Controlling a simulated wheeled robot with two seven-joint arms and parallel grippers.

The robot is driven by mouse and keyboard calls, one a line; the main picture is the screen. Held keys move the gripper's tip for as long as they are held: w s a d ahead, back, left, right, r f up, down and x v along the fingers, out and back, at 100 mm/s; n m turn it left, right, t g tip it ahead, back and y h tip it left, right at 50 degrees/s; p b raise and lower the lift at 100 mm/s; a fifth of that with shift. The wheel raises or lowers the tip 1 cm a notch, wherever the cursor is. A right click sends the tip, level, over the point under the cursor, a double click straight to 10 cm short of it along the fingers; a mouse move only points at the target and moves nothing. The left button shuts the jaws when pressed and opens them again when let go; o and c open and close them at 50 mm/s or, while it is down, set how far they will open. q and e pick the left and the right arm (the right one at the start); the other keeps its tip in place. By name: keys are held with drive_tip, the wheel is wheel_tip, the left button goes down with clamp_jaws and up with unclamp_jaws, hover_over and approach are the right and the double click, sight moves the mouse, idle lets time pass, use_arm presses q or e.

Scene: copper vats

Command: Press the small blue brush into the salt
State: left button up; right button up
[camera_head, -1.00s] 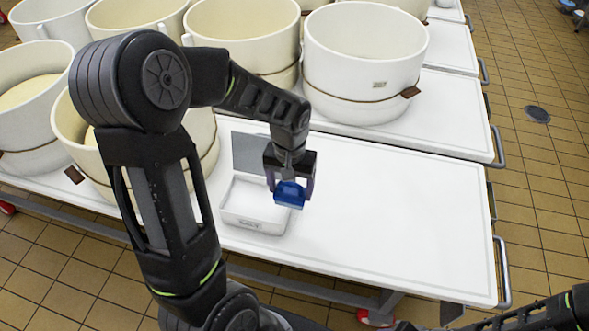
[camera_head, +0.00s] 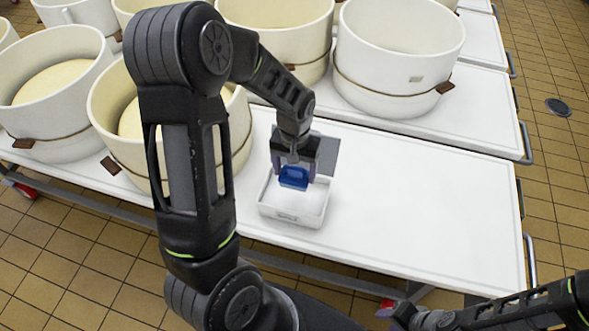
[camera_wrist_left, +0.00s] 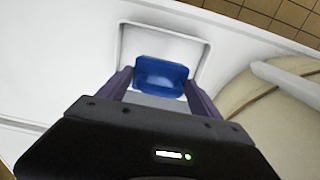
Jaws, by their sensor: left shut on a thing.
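The small blue brush (camera_head: 293,178) is between the fingers of my left gripper (camera_head: 294,172), which is shut on it. It also shows in the left wrist view (camera_wrist_left: 160,76), between the two purple-grey fingers. The white salt tray (camera_head: 290,217) stands on the white table, and the brush is over its inside. The white salt inside is hard to tell from the tray. I cannot tell whether the brush touches it. My right gripper (camera_head: 408,318) is at the bottom edge of the head view, partly cut off, and its fingers are not clear.
A grey plate (camera_head: 324,155) lies behind the tray. Large cream-coloured tubs (camera_head: 398,60) stand behind and to the left, one close to my left arm. The white table (camera_head: 430,210) is clear to the right of the tray.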

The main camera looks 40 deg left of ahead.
sight(295, 183)
use_arm(q)
drive_tip(key=shift+f+b, duration=2.05)
drive_tip(key=shift+f, duration=0.75)
drive_tip(key=shift+f+b, duration=0.45)
drive_tip(key=shift+f, duration=0.1)
wheel_tip(295, 183, up, 7)
drive_tip(key=p, duration=0.5)
drive_tip(key=shift+f, duration=0.1)
drive_tip(key=shift+p, duration=0.3)
idle(0.8)
